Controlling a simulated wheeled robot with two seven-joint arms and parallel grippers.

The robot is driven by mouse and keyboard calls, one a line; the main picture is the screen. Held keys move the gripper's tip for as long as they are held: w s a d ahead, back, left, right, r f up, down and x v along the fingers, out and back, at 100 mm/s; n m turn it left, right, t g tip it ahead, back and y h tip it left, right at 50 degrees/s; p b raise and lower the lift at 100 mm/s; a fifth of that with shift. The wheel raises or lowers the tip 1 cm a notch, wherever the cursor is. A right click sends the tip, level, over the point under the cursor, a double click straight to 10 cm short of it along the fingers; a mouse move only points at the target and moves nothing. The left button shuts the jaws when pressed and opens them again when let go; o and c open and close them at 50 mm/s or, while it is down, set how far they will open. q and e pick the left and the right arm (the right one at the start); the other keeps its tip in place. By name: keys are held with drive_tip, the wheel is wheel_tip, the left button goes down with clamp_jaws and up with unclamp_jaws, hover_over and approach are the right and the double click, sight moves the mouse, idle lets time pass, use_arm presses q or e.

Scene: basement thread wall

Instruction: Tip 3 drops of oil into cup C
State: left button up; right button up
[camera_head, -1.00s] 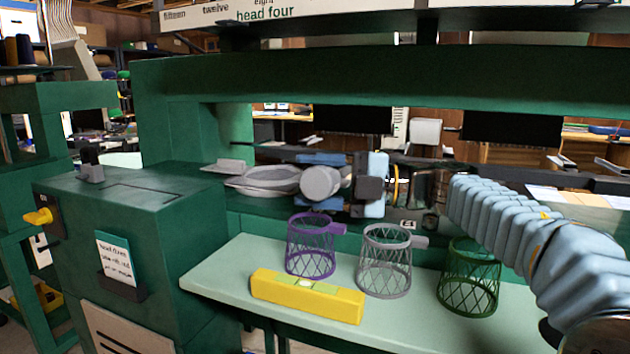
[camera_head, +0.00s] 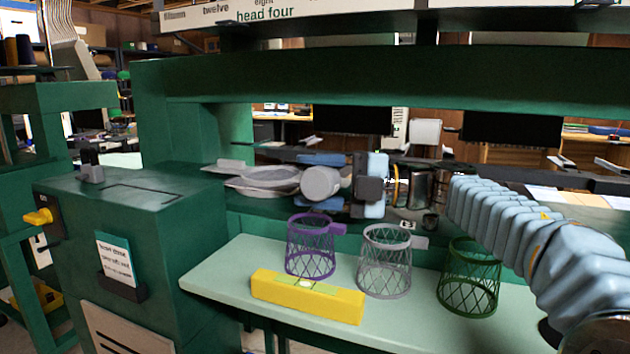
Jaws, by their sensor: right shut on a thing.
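Three wire-mesh cups stand upright on the pale green shelf (camera_head: 225,277): a purple one (camera_head: 311,250), a grey one (camera_head: 384,266) and a dark green one (camera_head: 470,282). I cannot read which is cup C. My right arm comes in from the right behind the cups. My right gripper (camera_head: 321,183) points left above and behind the purple cup, its pale blue fingers above and below a grey round-ended thing (camera_head: 317,184), on which it is shut. I cannot tell whether this is the oil container. No drops show. My left gripper is not in view.
A yellow spirit level (camera_head: 275,288) lies on the shelf in front of the cups. A green cabinet (camera_head: 70,215) with a note card (camera_head: 115,258) stands at left. A green beam (camera_head: 360,80) crosses above. Grey oval plates (camera_head: 265,178) lie behind, left of my gripper.

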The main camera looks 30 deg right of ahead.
idle(0.4)
drive_tip(key=shift+f+n+b, duration=0.3)
drive_tip(key=shift+n+b, duration=0.35)
drive_tip(key=shift+n, duration=0.25)
drive_tip(key=n+h+b, duration=0.1)
drive_tip(key=n, duration=0.1)
drive_tip(key=shift+w+n, duration=0.1)
drive_tip(key=shift+n, duration=0.3)
drive_tip(key=shift+r+n+g+h+p, duration=0.3)
drive_tip(key=shift+r+n+g+p, duration=0.1)
drive_tip(key=shift+n, duration=0.1)
wheel_tip(320, 180, up, 3)
drive_tip(key=n+h+p, duration=0.1)
drive_tip(key=n, duration=0.3)
drive_tip(key=shift+n+h, duration=0.3)
drive_tip(key=shift+h, duration=0.1)
drive_tip(key=shift+r+n+t+h, duration=0.15)
drive_tip(key=shift+n+t+h, duration=0.2)
drive_tip(key=shift+n, duration=0.25)
